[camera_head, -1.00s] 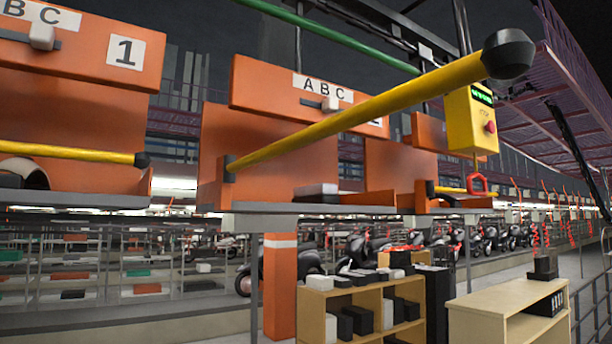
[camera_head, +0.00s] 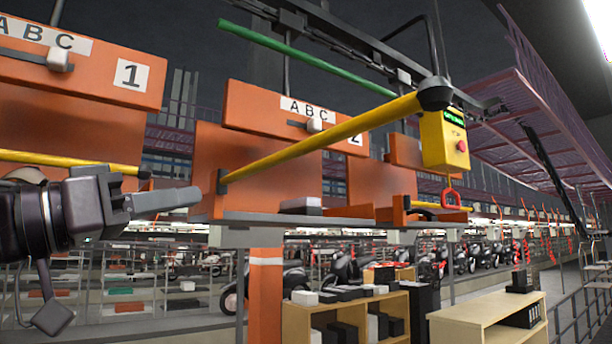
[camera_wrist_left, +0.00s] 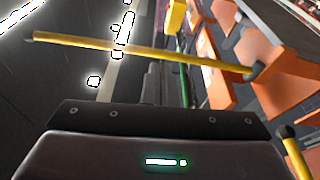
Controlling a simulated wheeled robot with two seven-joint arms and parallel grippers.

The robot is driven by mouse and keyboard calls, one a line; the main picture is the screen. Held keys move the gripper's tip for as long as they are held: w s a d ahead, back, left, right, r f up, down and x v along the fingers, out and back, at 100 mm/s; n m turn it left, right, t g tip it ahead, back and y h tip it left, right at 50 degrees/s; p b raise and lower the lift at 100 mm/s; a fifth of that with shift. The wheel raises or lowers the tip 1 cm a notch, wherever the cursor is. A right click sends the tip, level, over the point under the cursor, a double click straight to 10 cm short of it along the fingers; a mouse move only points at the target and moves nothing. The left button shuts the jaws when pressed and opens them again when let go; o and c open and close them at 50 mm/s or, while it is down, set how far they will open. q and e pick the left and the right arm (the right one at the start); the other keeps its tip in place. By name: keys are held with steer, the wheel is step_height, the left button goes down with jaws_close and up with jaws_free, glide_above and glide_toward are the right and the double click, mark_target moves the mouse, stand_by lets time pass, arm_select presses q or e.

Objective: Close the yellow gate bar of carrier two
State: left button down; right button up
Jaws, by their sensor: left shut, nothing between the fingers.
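Carrier two (camera_head: 270,107) is an orange hanging carrier with an "ABC" label and a "2" plate. Its yellow gate bar (camera_head: 322,140) is hinged at the carrier's left side and swings out, rising to the right towards me, with a black knob (camera_head: 435,93) at its end. My left gripper (camera_head: 180,199) is shut and empty, in front of the gap between carriers one and two, left of and below the bar's hinge. In the left wrist view a yellow bar (camera_wrist_left: 140,50) crosses above the gripper body; the fingertips are hard to make out there. My right gripper is not in view.
Carrier one (camera_head: 80,60) hangs at the left, its yellow bar (camera_head: 60,160) across its front. A yellow control box (camera_head: 443,138) with a red button hangs behind the knob. Wooden shelves (camera_head: 490,315) stand below right.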

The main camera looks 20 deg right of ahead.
arm_select(q)
steer(key=s+r+m+g, duration=0.15)
steer(key=s+r, duration=0.25)
steer(key=s, duration=0.9)
steer(key=p, duration=0.8)
glide_toward(336, 133)
steer(key=shift+m, duration=0.25)
steer(key=x, duration=0.6)
steer(key=shift+r, duration=0.25)
steer(key=shift+w+d, duration=0.2)
steer(key=shift+d, duration=0.15)
steer(key=shift+f, duration=0.1)
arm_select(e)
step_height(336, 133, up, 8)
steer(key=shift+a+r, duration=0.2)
arm_select(q)
steer(key=shift+s, duration=0.1)
steer(key=shift+t+y, duration=0.25)
steer(key=shift+y, duration=0.05)
